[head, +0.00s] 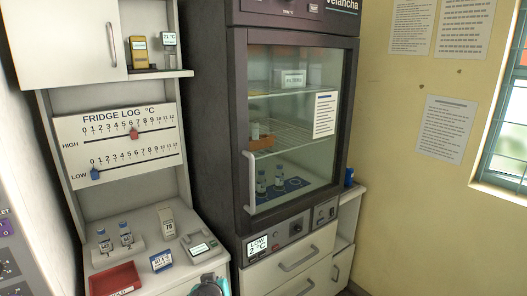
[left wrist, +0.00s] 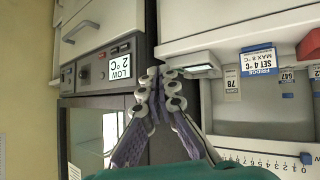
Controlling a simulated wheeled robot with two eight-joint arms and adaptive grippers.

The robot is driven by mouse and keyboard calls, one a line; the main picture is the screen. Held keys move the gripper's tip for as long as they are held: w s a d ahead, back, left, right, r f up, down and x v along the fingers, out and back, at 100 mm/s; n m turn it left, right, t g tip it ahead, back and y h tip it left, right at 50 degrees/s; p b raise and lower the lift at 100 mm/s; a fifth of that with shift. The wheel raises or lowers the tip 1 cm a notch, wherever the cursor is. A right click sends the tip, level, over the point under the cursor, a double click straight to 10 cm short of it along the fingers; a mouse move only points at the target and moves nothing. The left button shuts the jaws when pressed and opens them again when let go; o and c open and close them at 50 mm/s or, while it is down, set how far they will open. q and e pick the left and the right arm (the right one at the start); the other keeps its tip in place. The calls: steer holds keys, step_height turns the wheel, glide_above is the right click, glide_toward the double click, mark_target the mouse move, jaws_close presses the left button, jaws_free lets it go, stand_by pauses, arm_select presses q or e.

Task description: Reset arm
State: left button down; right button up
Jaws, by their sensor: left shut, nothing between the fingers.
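My left gripper (left wrist: 160,78) is shut and empty in the left wrist view, its jointed fingertips together. That view is turned upside down, and the fingers lie in front of the gap between the incubator's lower front and the white counter. In the head view a teal and grey part of my left arm shows at the bottom edge; the fingers cannot be made out there. My right gripper is in neither view. The incubator (head: 218,130) stands dark and tall, its glass door (head: 290,110) closed.
Vials (head: 262,183) stand inside behind the glass. The white counter (head: 185,240) holds a red tray (head: 115,280), vials (head: 104,243), a blue-white fridge card (head: 161,261) and a small display (head: 200,248). Drawers (head: 297,262) with handles sit below the incubator.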

arm_select(q)
steer(key=s+a+f+m+g, duration=0.1)
steer(key=s+a+g, duration=0.1)
steer(key=s, duration=0.9)
steer(key=s+a+f+m+g, duration=0.1)
steer(key=s+a, duration=0.1)
steer(key=s, duration=1)
steer(key=shift+a+m+g+h, duration=0.25)
steer(key=shift+m+g+h, duration=0.05)
steer(key=shift+g, duration=0.1)
